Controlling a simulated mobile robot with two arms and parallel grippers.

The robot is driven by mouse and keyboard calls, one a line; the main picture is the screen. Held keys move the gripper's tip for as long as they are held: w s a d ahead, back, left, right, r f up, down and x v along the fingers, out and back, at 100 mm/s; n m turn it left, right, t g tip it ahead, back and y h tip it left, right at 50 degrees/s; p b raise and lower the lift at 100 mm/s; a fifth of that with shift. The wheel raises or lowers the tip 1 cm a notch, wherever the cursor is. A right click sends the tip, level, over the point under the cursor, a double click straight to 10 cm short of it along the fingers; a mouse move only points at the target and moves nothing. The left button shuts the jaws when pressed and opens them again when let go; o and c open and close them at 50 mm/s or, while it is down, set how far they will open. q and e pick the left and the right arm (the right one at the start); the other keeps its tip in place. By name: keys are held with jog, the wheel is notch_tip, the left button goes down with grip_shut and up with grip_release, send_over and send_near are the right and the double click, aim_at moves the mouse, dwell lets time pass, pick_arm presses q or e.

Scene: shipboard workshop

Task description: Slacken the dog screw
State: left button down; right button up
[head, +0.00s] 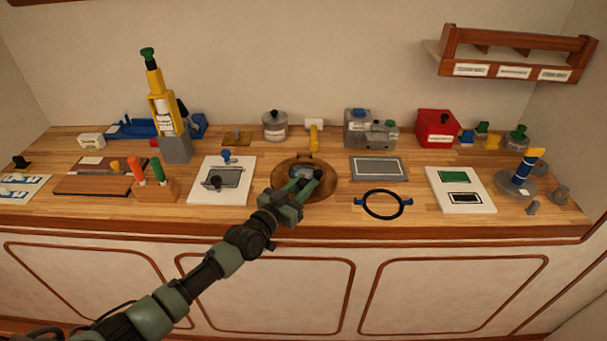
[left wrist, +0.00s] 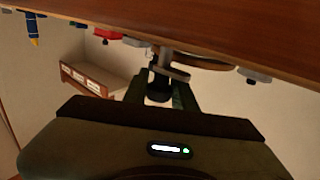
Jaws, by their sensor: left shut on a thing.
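A round brass porthole (head: 277,189) lies on the wooden bench in the head view, with bluish glass in its middle. In the left wrist view my left gripper (left wrist: 159,96) is shut on a dark knob (left wrist: 158,88), which I take to be the dog screw's head. A grey shank (left wrist: 163,60) runs from the knob toward the porthole's ring (left wrist: 200,62). The fingers hide much of the screw in the head view. My right gripper is in neither view.
A black ring with blue lugs (head: 384,204) lies right of the porthole. A white board with a grey plate (head: 222,181) lies to the left. A grey framed plate (head: 378,168) and a yellow-handled tool (head: 314,136) are behind. Bare wood shows along the front edge (head: 330,215).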

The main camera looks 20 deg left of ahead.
pick_arm(q)
jog(key=shift+r, duration=0.25)
jog(key=shift+f, duration=0.15)
jog(key=c, duration=1.1)
grip_release()
jog(key=shift+f, duration=0.1)
